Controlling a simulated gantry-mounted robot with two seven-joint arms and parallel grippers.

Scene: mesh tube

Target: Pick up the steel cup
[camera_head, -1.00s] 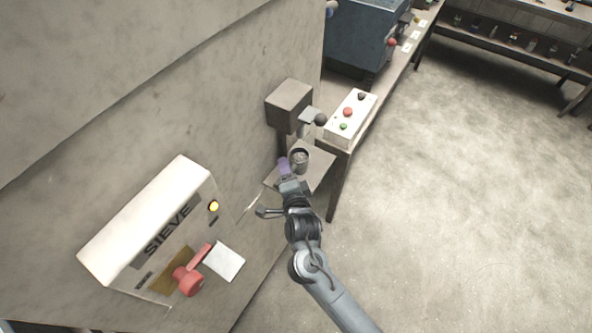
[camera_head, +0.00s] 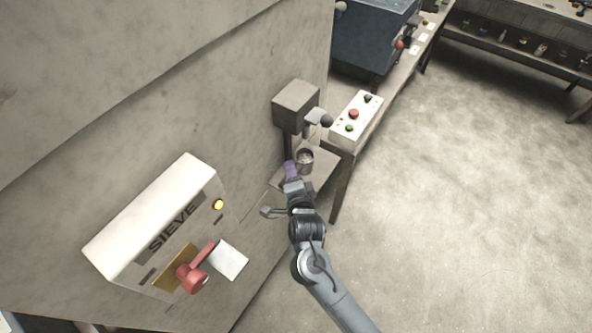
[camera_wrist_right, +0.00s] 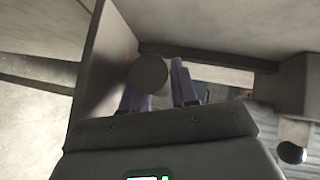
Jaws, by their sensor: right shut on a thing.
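The steel cup (camera_head: 304,158) is a small open-topped grey cup. It is upright at the small shelf under a box-shaped machine head, in the middle of the head view. My right gripper (camera_head: 291,171) is at the cup's near left side, with its purple fingers up against it. It is shut on the cup. In the right wrist view the purple fingers of my right gripper (camera_wrist_right: 159,86) flank a dull grey round shape, which I cannot identify for certain. Whether the cup's base touches the shelf is hidden. My left gripper is not in view.
The machine head (camera_head: 296,103) overhangs the shelf (camera_head: 322,172). A white button box (camera_head: 356,115) stands on the bench to the right. A white SIEVE unit (camera_head: 160,222) with a red handle (camera_head: 193,274) is at lower left. The floor at right is clear.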

